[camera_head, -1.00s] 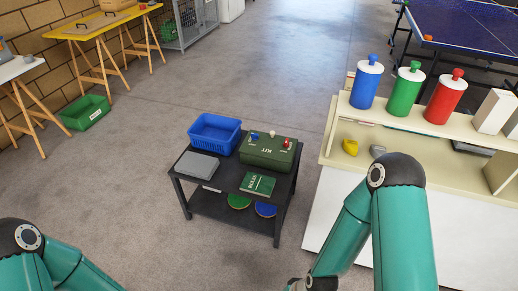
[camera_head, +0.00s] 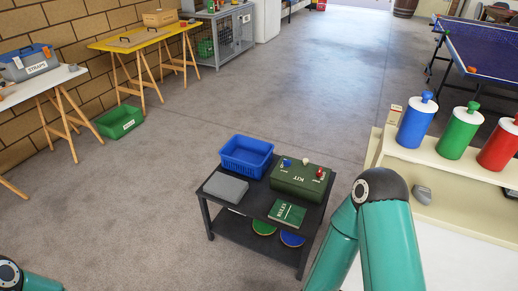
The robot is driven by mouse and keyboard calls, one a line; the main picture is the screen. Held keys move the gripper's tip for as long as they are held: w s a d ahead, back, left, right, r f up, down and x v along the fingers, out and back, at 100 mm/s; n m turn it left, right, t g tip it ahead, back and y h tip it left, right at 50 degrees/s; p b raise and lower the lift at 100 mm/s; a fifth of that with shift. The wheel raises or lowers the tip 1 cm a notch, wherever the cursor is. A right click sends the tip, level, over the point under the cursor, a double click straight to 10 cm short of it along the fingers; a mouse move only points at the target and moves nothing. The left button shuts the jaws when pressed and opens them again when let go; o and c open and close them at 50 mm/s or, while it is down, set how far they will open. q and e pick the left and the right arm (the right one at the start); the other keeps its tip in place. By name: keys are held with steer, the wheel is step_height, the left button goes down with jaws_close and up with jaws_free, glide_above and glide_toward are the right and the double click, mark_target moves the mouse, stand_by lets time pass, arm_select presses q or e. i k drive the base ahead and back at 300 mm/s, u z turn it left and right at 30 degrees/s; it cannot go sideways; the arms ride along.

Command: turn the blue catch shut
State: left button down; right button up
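The green KIT box (camera_head: 298,182) sits on the top shelf of a dark cart (camera_head: 245,211) at the middle of the head view. A small blue catch (camera_head: 287,162) shows on the box's left top side. A red catch (camera_head: 320,173) is at its right, with a small white part (camera_head: 305,161) between them. The catches are too small to tell whether they are turned shut. Neither gripper is in view. My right arm stands to the right of the cart, and only a bit of my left arm shows at the lower left.
A blue basket (camera_head: 246,157), a grey case (camera_head: 225,187) and a green RULES book (camera_head: 287,213) share the cart top. A shelf unit (camera_head: 450,171) with blue, green and red bottles stands right. The floor left of the cart is clear.

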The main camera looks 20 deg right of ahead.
mark_target(287, 163)
steer(key=u, duration=0.15)
steer(key=i, duration=1.7)
steer(key=z, duration=0.5)
